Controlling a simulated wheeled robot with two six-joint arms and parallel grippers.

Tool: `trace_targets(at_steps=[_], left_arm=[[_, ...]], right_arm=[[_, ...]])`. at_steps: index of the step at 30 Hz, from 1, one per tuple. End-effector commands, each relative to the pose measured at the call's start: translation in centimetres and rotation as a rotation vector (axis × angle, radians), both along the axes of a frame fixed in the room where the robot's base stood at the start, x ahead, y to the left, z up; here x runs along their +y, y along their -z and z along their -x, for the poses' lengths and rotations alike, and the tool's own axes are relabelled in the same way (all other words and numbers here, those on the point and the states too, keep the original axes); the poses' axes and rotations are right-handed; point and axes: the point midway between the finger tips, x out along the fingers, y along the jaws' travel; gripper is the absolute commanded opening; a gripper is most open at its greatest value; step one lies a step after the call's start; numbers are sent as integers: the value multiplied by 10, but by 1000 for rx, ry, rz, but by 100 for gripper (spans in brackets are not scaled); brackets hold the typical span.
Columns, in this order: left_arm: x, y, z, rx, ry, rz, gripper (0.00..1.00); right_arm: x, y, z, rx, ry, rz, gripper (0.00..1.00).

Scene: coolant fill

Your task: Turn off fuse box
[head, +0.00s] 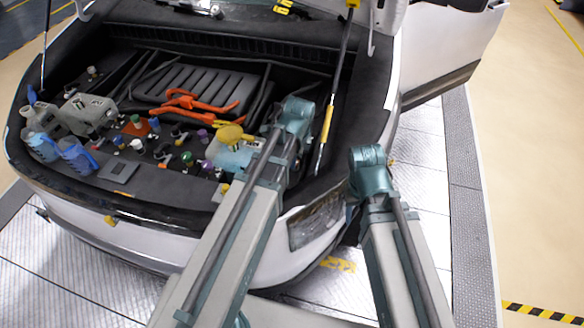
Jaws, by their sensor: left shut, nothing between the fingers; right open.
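I cannot make out for certain which part in the open car bay is the fuse box. A grey box (90,113) stands at the left of the bay, and a dark flat square cover (118,172) lies on the front ledge. My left arm reaches over the right part of the bay.
Blue bottles (77,153) stand at the bay's left edge. Several coloured caps line the front, with orange cables (192,101) over a dark ribbed cover (205,84). A hood strut (327,125) rises right of my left arm. The car door (455,45) is open at the right.

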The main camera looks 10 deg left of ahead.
Motion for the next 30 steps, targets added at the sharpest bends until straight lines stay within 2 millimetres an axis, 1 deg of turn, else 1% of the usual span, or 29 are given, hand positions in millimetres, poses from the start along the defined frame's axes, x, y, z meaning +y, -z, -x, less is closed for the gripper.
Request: trace_targets(at_steps=[8,18,21,25,30], left_arm=[[2,29,-3,0,-1,0,0],[7,78,-8,0,-2,0,0],[8,88,-9,0,-2,0,0],[9,96,-10,0,-1,0,0],[9,96,-10,0,-1,0,0]], right_arm=[[0,29,0,0,0,0,50],[0,78,0,0,0,0,50],[0,88,0,0,0,0,50],[0,96,0,0,0,0,50],[0,96,0,0,0,0,50]])
